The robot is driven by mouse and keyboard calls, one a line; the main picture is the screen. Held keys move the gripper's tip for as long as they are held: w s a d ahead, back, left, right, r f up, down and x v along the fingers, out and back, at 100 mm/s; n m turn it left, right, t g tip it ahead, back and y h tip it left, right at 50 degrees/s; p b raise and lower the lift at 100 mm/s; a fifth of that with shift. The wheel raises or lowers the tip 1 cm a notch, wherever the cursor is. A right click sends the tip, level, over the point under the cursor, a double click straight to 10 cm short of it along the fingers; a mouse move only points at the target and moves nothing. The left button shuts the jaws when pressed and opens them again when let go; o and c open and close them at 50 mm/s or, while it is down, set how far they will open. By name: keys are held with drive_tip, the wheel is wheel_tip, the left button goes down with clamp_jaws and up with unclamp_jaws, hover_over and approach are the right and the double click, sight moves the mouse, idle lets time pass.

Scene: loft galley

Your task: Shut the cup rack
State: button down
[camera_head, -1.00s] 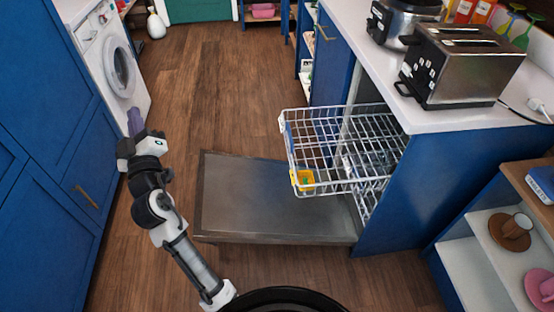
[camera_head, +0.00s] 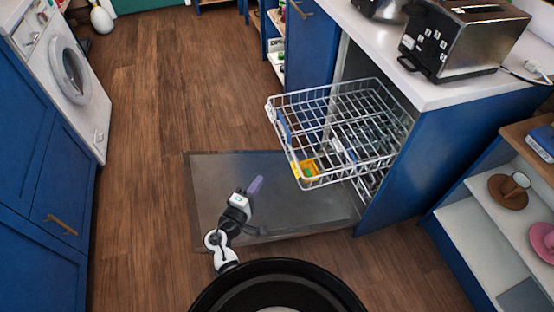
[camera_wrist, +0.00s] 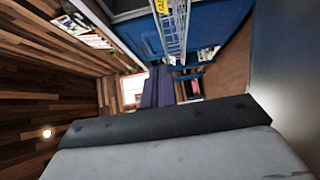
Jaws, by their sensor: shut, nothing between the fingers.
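The cup rack (camera_head: 340,122) is a white wire basket, pulled well out of the dishwasher toward the left in the head view. A yellow item (camera_head: 306,168) sits at its near outer corner. In the wrist view, part of the rack (camera_wrist: 172,28) shows at the top. The purple fingers (camera_wrist: 157,88) also show in the wrist view. I cannot tell its exact height against the rack.
The dishwasher door (camera_head: 225,180) lies open and flat below the rack. A counter with a toaster (camera_head: 465,40) stands above right. Blue cabinets and a washing machine (camera_head: 70,70) line the left. Wooden floor between them is clear. Open shelves with cups stand at right.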

sight(295, 161)
drive_tip(key=s+d+p+x, duration=0.1)
drive_tip(key=d+p+x, duration=0.1)
drive_tip(key=x, duration=1)
drive_tip(key=shift+w+d+p, duration=0.15)
drive_tip(key=shift+d+p, duration=0.3)
drive_tip(key=shift+p, duration=0.3)
drive_tip(key=shift+w+d, duration=0.1)
drive_tip(key=shift+d, duration=0.2)
drive_tip(key=d+b, duration=0.1)
drive_tip(key=d, duration=0.1)
drive_tip(key=w+d+b, duration=0.1)
drive_tip(key=shift+w+d+f, duration=0.1)
drive_tip(key=shift+d, duration=0.5)
drive_tip(key=shift+a, duration=0.1)
